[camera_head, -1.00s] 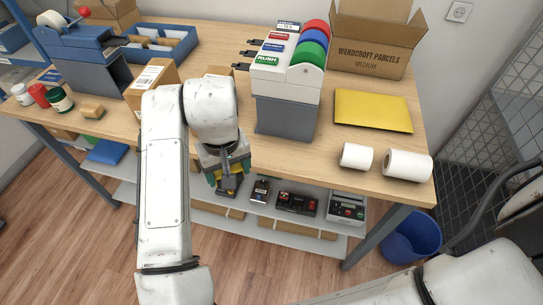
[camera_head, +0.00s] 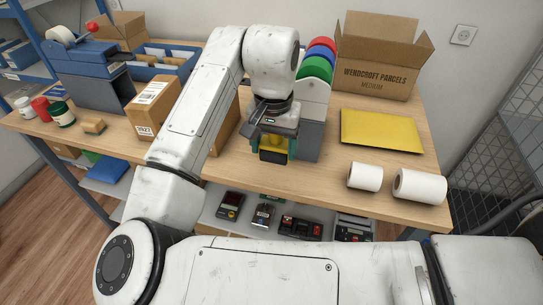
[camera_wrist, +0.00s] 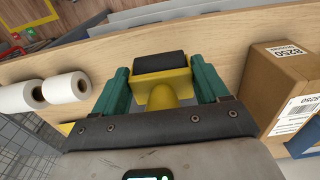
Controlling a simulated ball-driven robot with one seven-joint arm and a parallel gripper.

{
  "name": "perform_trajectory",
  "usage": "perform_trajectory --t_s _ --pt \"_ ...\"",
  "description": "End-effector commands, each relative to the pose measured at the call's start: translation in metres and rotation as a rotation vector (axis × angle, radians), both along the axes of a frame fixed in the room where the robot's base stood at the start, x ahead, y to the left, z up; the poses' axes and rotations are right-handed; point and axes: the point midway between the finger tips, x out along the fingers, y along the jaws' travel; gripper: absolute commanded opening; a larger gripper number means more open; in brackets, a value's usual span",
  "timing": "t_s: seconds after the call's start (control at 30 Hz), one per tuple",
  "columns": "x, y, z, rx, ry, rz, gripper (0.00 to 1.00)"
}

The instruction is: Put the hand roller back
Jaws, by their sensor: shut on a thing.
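The hand roller (camera_wrist: 166,97) has a yellow handle and frame and a black roller. It is between the green fingers of my gripper (camera_wrist: 163,80), which is shut on it, in the wrist view. In the head view my gripper (camera_head: 274,151) is at the counter's front edge, in front of the grey stand with coloured reels. There the hand roller (camera_head: 273,143) shows only as small yellow and dark parts between the fingers. My arm and gripper hide much of the stand's left side.
Right of the stand (camera_head: 309,142) lie a yellow envelope (camera_head: 382,131) and two white paper rolls (camera_head: 420,186). A taped box (camera_head: 153,108) stands left of my arm. Several devices (camera_head: 300,227) are on the lower shelf. The open carton (camera_head: 382,75) is at the back right.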

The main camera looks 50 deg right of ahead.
Motion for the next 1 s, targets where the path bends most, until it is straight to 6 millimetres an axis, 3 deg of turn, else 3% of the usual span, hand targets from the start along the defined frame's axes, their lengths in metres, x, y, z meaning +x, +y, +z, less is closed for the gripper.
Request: perform_trajectory --t_s 0.1,0.23,0.47,0.7,1.0 --pt "0.011 -0.012 -0.021 0.001 0.004 0.001 0.39" --pt "0.018 -0.020 -0.034 0.001 0.003 0.000 0.39" --pt "0.025 -0.027 -0.046 0.001 0.001 0.001 0.39" --pt "0.027 -0.028 -0.077 0.001 0.001 0.001 0.39" --pt "0.027 -0.028 -0.080 -0.001 0.000 0.000 0.39"
